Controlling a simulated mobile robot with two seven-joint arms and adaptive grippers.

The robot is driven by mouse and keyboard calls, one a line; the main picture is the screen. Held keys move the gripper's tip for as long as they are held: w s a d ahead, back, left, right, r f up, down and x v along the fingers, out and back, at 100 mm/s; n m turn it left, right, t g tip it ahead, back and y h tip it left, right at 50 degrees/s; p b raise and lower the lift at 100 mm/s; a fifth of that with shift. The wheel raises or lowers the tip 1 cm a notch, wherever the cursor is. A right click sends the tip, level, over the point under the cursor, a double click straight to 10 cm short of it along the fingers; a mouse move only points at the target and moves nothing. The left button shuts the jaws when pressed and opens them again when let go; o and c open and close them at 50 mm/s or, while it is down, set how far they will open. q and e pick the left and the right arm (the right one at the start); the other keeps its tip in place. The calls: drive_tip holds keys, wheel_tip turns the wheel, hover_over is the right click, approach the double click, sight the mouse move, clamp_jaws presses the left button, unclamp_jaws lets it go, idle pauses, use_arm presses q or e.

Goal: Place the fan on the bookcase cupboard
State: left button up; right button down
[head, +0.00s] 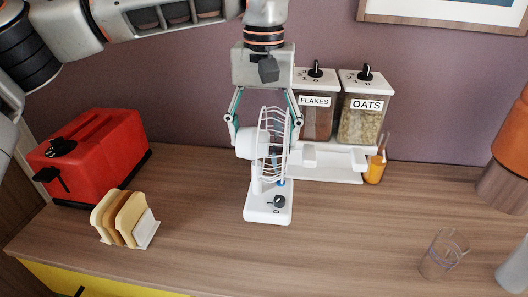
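A white fan (254,144) with a wire cage and a square base stands upright on a wooden top, near the middle of the head view. The arm from the left ends in my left gripper (265,132), which points down over the fan head. Its fingers are spread wide, one on each side of the head. Contact between fingertips and fan cannot be made out, as the fan hides part of them. Nothing in view is clearly identifiable as the bookcase cupboard.
A red toaster (92,155) and a toast rack (126,220) stand left on the wooden top (345,215). Jars of flakes (317,118) and oats (363,112) stand on a white stand (328,160) behind. A glass (443,253) is front right. Centre-right is clear.

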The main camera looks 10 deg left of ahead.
use_arm(q)
drive_tip(key=shift+f+b, duration=0.3)
drive_tip(key=shift+f, duration=1.65)
drive_tip(key=shift+r, duration=0.1)
drive_tip(key=o, duration=2.1)
drive_tip(key=shift+f, duration=0.25)
